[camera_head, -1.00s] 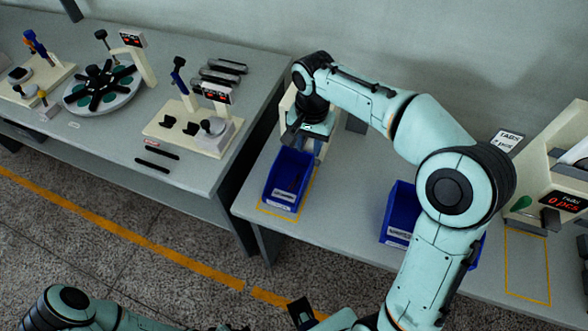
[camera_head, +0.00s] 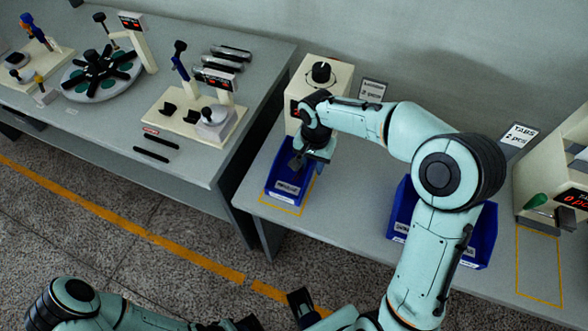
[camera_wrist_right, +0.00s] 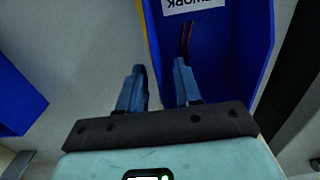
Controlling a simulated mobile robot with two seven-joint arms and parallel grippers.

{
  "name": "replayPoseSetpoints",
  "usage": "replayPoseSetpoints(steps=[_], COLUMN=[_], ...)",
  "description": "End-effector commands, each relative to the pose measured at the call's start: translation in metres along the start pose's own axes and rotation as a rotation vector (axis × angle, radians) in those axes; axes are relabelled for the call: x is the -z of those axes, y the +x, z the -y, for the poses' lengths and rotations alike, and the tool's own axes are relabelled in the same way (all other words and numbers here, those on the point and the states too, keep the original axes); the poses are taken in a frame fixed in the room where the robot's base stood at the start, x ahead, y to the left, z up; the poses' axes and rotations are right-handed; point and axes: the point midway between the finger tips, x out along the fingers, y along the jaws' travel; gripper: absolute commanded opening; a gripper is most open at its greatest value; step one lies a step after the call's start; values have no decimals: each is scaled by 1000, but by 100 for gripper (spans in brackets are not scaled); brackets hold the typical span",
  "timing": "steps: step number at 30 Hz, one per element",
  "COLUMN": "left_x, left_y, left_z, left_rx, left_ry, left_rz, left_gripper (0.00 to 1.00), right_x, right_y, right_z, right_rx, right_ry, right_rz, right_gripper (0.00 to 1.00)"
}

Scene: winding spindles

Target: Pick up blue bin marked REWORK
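The blue bin (camera_head: 279,199) stands on the grey bench, inside a yellow outline. Its front label is too small to read in the head view. In the right wrist view the bin (camera_wrist_right: 232,60) carries a white label reading REWORK upside down, and thin reddish-brown pieces lie inside. My right gripper (camera_head: 297,164) is at the bin, over its far part. In the wrist view its fingers (camera_wrist_right: 158,88) are apart, on either side of one bin wall, with gaps showing. Dark parts at the bottom edge of the head view may be my left gripper; its fingers are not clear.
A second blue bin (camera_head: 478,244) stands to the right, partly behind my right arm. A cream box with a black knob (camera_head: 321,73) stands behind the first bin. A cream counter unit (camera_head: 555,175) is at far right. The left bench (camera_head: 190,60) holds several fixtures.

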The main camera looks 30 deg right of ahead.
Motion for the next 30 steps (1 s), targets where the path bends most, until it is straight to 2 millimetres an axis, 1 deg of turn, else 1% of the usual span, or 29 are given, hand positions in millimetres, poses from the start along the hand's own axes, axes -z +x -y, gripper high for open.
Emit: replayPoseSetpoints(steps=[1,4,7,12,13,14,15,16,26,30], left_x=[0,0,0,0,0,0,0,0,0,0], left_y=[1,2,2,2,2,2,2,2,2,-2], left_z=[0,1,1,1,1,1,1,1,1,-1], left_rx=[0,0,0,0,0,0,0,0,0,0], left_ry=[0,0,0,0,0,0,0,0,0,0], left_rz=[0,1,1,1,1,1,1,1,1,0], left_gripper=[43,43,43,43,43,43,43,43,43,43], right_x=[0,0,0,0,0,0,0,0,0,2], right_y=[9,18,22,22,21,21,21,21,21,17], right_z=[-1,0,0,0,0,0,0,0,0,0], right_rx=[-3,-1,1,1,1,1,1,1,2,2], right_ry=[0,0,0,0,0,0,0,0,0,0], right_rz=[3,2,0,0,0,0,0,0,0,-1], right_gripper=[34,34,34,34,31,21,8,0,0,0])
